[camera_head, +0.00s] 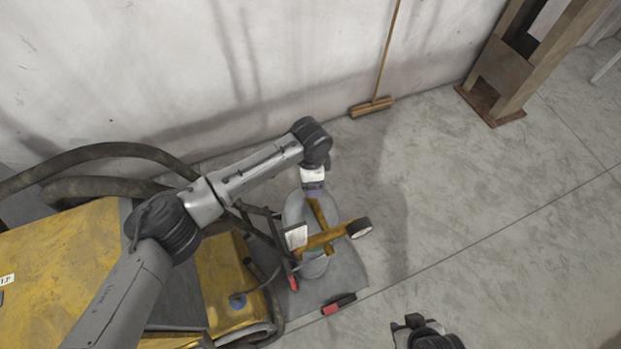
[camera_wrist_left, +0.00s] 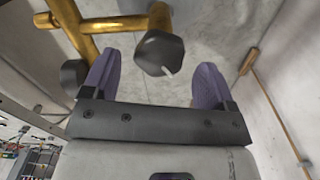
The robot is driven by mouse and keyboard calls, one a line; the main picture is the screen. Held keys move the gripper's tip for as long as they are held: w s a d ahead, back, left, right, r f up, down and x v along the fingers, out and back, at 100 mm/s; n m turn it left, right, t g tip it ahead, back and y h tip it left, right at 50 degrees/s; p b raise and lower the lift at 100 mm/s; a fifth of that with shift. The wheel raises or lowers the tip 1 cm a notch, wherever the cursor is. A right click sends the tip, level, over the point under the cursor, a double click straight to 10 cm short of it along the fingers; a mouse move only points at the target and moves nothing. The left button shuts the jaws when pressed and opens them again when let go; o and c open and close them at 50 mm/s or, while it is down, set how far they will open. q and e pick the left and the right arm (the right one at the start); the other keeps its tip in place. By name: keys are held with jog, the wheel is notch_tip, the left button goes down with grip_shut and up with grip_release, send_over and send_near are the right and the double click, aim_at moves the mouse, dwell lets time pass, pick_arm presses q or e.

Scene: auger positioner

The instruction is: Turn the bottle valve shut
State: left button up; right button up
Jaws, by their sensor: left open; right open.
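The bottle (camera_head: 316,266) is a pale grey cylinder seen from above, with brass valve pipework (camera_head: 322,238) over it. A round black-rimmed gauge with a white face (camera_head: 359,228) sits at the pipe's right end. My left gripper (camera_head: 314,190) points down at the bottle's far side. In the left wrist view its purple fingers (camera_wrist_left: 157,62) are open, with a dark faceted knob (camera_wrist_left: 160,53) showing between them and no visible contact. Brass pipes (camera_wrist_left: 110,24) and another dark knob (camera_wrist_left: 73,76) lie left of it. My right gripper (camera_head: 408,325) is open at the bottom edge, away from the bottle; its fingers show poorly.
A yellow machine (camera_head: 60,255) with thick dark hoses (camera_head: 110,152) stands at left. A black-and-red item (camera_head: 338,304) lies near the bottle. A broom (camera_head: 372,106) leans on the back wall, beside a wooden post (camera_head: 505,70). The right floor is clear.

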pick_arm(q)
jog(key=shift+f, duration=1.05)
jog(key=c, duration=0.9)
